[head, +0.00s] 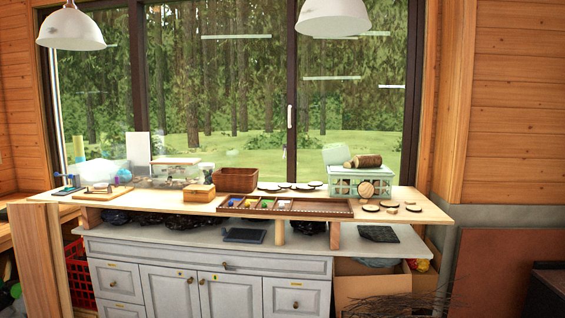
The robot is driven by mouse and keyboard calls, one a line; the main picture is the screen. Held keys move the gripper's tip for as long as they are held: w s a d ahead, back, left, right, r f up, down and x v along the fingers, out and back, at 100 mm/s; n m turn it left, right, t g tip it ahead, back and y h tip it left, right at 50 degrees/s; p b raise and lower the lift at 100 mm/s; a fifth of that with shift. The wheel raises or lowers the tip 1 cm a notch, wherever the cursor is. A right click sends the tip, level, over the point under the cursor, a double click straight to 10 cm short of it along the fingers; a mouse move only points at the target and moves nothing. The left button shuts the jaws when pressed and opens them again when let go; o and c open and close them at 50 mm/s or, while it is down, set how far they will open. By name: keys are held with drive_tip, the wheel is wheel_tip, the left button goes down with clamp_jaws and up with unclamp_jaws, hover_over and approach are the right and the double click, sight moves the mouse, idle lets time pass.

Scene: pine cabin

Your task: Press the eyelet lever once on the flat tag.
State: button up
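A small blue device (70,179), possibly the eyelet press with its lever, stands at the far left end of the wooden worktop (400,213). It is too small to tell how its lever is set. Close to its right lies a low wooden block or board (104,190) with a pale piece on it. I cannot tell which thing is the flat tag. My gripper is not in view.
A wooden box (198,193), a brown basket (236,180), a divided tray (322,208), a mint crate (345,182) and several wood slices share the worktop. Clear bins stand behind. Grey cabinets (198,285) are below; a red crate (78,275) and cardboard boxes (370,287) flank them.

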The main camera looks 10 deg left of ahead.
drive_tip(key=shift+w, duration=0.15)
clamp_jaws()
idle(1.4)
